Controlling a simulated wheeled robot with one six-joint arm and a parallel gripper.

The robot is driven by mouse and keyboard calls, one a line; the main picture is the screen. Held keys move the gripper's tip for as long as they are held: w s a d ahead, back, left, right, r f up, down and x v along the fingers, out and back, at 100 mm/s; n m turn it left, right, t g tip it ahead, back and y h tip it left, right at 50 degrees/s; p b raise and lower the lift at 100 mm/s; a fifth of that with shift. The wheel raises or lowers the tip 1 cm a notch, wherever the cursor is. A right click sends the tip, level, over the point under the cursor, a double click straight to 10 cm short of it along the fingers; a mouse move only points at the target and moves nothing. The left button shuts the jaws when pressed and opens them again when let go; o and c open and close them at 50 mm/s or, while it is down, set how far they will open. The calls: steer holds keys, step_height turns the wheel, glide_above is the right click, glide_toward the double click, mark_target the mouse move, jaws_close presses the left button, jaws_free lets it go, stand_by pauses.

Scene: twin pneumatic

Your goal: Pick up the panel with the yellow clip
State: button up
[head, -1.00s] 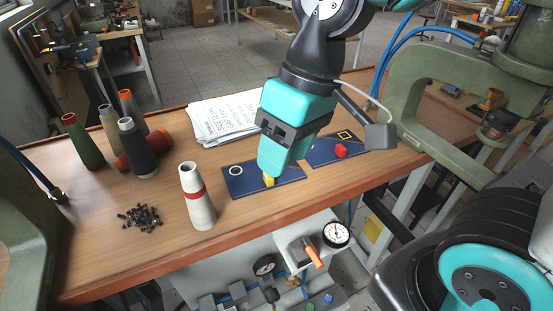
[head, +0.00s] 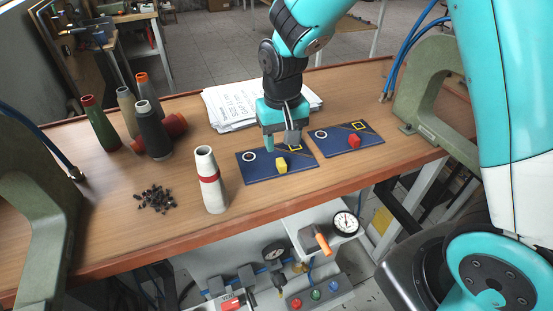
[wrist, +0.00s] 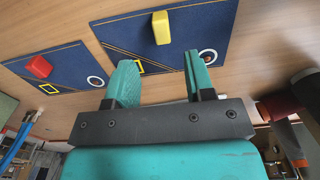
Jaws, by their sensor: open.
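The panel with the yellow clip (head: 258,174) is a dark blue sheet lying flat on the table, with a white ring, a yellow square outline and the yellow clip (head: 282,164) standing on it. In the wrist view the same panel (wrist: 125,38) lies beyond my fingers, its yellow clip (wrist: 161,27) at the top. My gripper (head: 282,146) is open and empty, over the back edge of this panel. In the wrist view its teal fingers (wrist: 160,75) are apart with nothing between them. The height gap is hard to tell.
A similar blue panel with a red clip (head: 354,140) lies to the right. A white cone with a red band (head: 210,180) stands left of the panels, near small black pieces (head: 156,199). Papers (head: 228,108) lie behind. Several thread cones and green machine frames stand at the sides.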

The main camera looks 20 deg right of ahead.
mark_target(280, 159)
steer(key=shift+s+a+f+p, duration=0.1)
steer(key=shift+f+p, duration=0.15)
steer(key=shift+f, duration=1.25)
steer(key=shift+s+a+f+p, duration=0.1)
steer(key=shift+f+p, duration=0.15)
steer(key=shift+f, duration=1.25)
jaws_close()
